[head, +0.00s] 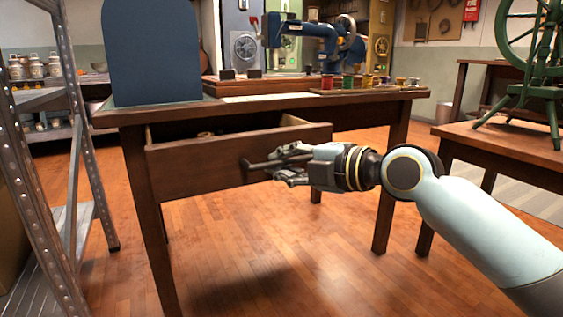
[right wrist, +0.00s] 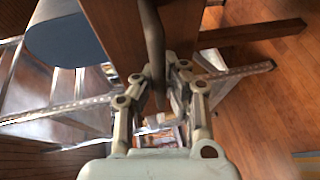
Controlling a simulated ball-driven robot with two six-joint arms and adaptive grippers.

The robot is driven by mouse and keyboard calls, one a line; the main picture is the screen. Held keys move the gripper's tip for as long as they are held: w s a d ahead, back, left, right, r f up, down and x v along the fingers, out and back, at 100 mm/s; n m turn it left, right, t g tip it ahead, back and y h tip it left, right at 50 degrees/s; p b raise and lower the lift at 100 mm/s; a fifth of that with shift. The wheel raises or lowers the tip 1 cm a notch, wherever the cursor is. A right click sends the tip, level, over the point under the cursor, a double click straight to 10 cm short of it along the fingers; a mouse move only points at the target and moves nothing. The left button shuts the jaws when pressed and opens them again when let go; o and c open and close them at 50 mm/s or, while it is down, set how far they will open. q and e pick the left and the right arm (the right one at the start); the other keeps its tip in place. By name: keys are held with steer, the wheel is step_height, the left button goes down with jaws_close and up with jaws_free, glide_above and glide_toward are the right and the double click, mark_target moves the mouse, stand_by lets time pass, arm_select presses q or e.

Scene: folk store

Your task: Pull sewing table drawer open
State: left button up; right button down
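The wooden sewing table (head: 140,115) stands in the middle of the head view. Its drawer (head: 200,168) is pulled out, with a gap showing behind the front panel and a small item inside. A dark bar handle (head: 262,163) is on the drawer front. My right gripper (head: 288,164) comes in from the right and is at the handle. In the right wrist view the handle bar (right wrist: 153,40) runs between the two fingers of my right gripper (right wrist: 160,75), which are closed around it. My left gripper is not in view.
A blue sewing machine (head: 310,30), colored spools (head: 348,81) and a blue rounded panel (head: 152,55) are on or by the tabletop. A metal shelf (head: 75,150) stands at left. A second table (head: 500,140) with a green spinning wheel is at right. Floor in front is clear.

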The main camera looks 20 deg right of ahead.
steer(key=c, duration=1.4)
jaws_free()
steer(key=v, duration=0.6)
steer(key=shift+d, duration=0.15)
steer(key=shift+s+d+r, duration=0.15)
steer(key=shift+s, duration=0.5)
